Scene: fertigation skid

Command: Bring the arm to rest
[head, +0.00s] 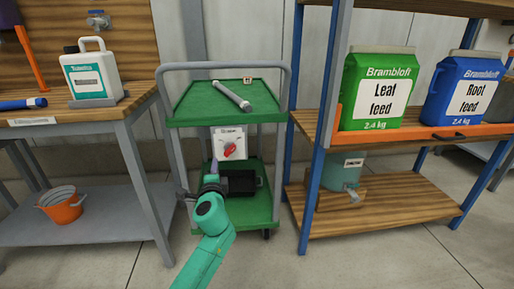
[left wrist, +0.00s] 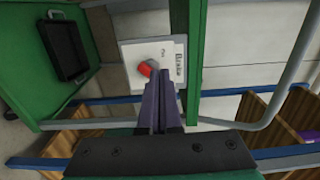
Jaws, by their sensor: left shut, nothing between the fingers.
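My left arm is teal and reaches up from the bottom of the head view to the green cart (head: 274,155). My left gripper (head: 213,166) is in front of the cart, by the lower left of a white panel (head: 238,137) with a red knob (head: 230,149). In the left wrist view its purple fingers (left wrist: 163,88) are together, with nothing seen between them. Their tips are close to the red knob (left wrist: 145,69) on the white panel (left wrist: 140,52); I cannot tell whether they touch it. My right gripper is not in view.
A grey tube (head: 233,96) lies on the cart's top; a black tray (head: 241,183) sits on its lower shelf. A workbench (head: 60,133) with a white jug (head: 92,72) stands left. A blue-framed rack (head: 430,185) with green (head: 368,65) and blue (head: 455,75) feed bags stands right.

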